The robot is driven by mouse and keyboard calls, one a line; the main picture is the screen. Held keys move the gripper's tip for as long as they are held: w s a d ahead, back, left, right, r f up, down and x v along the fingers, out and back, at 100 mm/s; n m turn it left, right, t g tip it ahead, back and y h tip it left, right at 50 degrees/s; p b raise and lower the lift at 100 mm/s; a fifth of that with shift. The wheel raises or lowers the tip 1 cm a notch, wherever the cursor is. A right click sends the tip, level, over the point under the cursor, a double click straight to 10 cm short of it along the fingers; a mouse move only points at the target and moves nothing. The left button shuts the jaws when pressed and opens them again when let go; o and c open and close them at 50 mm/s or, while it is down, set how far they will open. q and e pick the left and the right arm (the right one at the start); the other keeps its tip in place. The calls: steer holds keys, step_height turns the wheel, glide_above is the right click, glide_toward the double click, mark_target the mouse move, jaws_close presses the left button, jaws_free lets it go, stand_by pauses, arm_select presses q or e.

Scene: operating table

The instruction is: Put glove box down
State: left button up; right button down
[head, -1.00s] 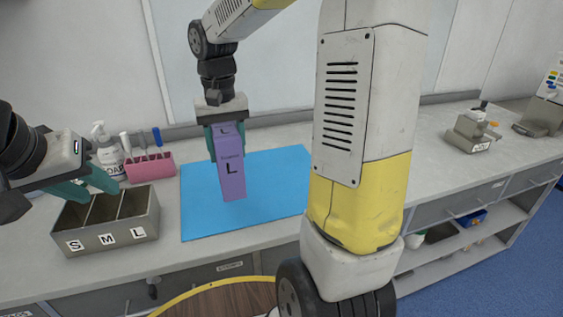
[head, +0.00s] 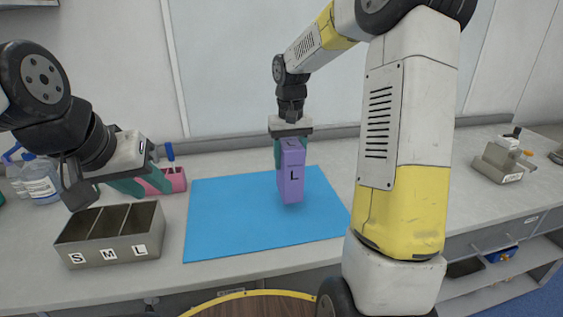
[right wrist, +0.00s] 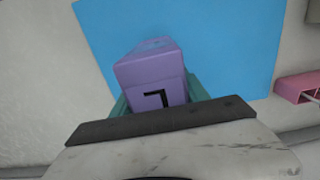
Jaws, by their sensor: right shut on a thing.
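My right gripper (head: 283,147) is shut on the purple glove box (head: 292,180), marked L, and holds it upright from above. The box is over the blue mat (head: 225,225), right of its middle; whether its lower end touches the mat I cannot tell. In the right wrist view the glove box (right wrist: 153,75) sits between the teal fingers with the blue mat (right wrist: 225,45) behind it. My left gripper (head: 140,186) is empty, its teal fingers apart, above the back of the grey tray.
The grey tray (head: 108,252) with compartments S, M and L stands left of the mat. A pink holder (head: 177,180) and a soap bottle (head: 40,182) stand behind it. A grey device (head: 498,162) stands at the right. The mat around the box is clear.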

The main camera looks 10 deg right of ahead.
steer(key=shift+w+d+f, duration=0.15)
steer(key=shift+w+f, duration=0.1)
steer(key=shift+f, duration=0.35)
steer(key=shift+w+d+f, duration=0.1)
steer(key=shift+w+f, duration=0.2)
steer(key=shift+f, duration=0.3)
steer(key=shift+w+d+f, duration=0.15)
steer(key=shift+w+f, duration=0.1)
steer(key=shift+f, duration=0.35)
steer(key=shift+f, duration=0.15)
steer(key=c, duration=0.6)
jaws_free()
